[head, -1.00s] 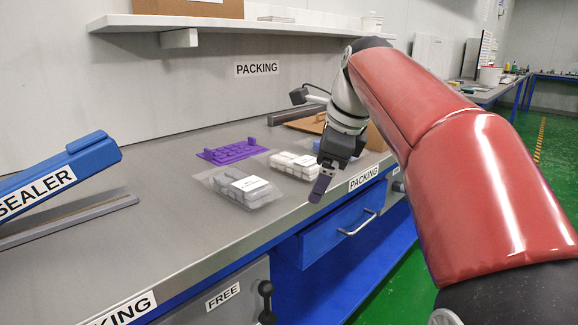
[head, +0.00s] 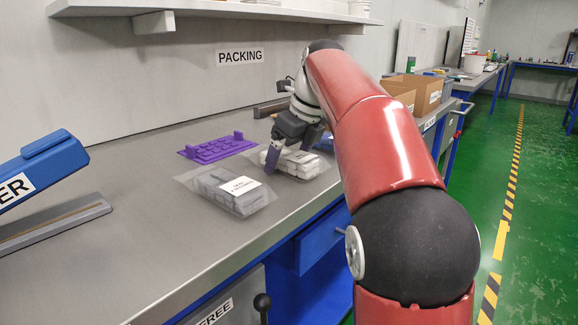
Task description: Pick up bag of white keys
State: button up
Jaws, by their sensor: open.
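The bag of white keys (head: 302,164) lies on the grey packing bench in the head view, a clear bag with white blocks and a white label. My gripper (head: 285,160) is open, pointing down at the left part of this bag. My gripper covers part of the bag. I cannot tell whether the fingers touch it.
A bag of grey keys (head: 230,191) lies close at the left front. A purple tray (head: 217,148) lies behind it. Something blue (head: 325,142) lies at the right, partly hidden by my arm. The blue sealer (head: 40,168) stands at the left.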

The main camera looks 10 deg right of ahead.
jog(key=shift+f, duration=0.1)
jog(key=c, duration=1.2)
